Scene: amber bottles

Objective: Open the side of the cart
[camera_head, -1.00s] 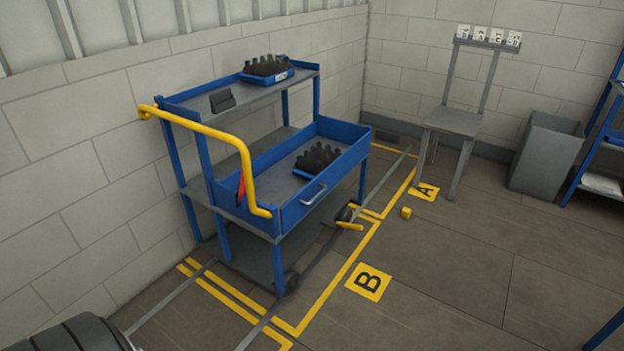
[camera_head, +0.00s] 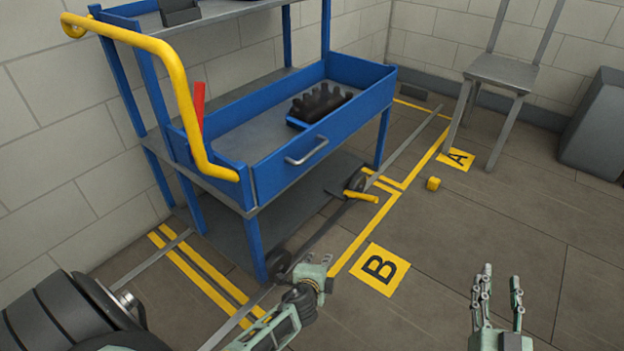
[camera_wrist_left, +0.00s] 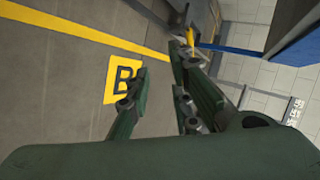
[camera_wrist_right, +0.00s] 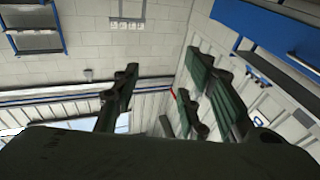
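The blue cart (camera_head: 250,221) stands against the wall. Its middle tray has a blue side panel (camera_head: 345,128) with a silver handle (camera_head: 306,149); the panel stands upright. A red lever-like piece (camera_head: 199,105) sticks up at the tray's left end, beside the yellow push bar (camera_head: 180,75). My left gripper (camera_head: 325,272) is low in front of the cart, below the handle and apart from it. The left wrist view shows its fingers spread and empty. My right gripper (camera_head: 502,275) is open and empty, fingers up, well right of the cart.
Dark bottles (camera_head: 320,101) stand in a small tray inside the cart tray. A yellow pedal (camera_head: 352,194) juts out near a wheel. Floor between is open.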

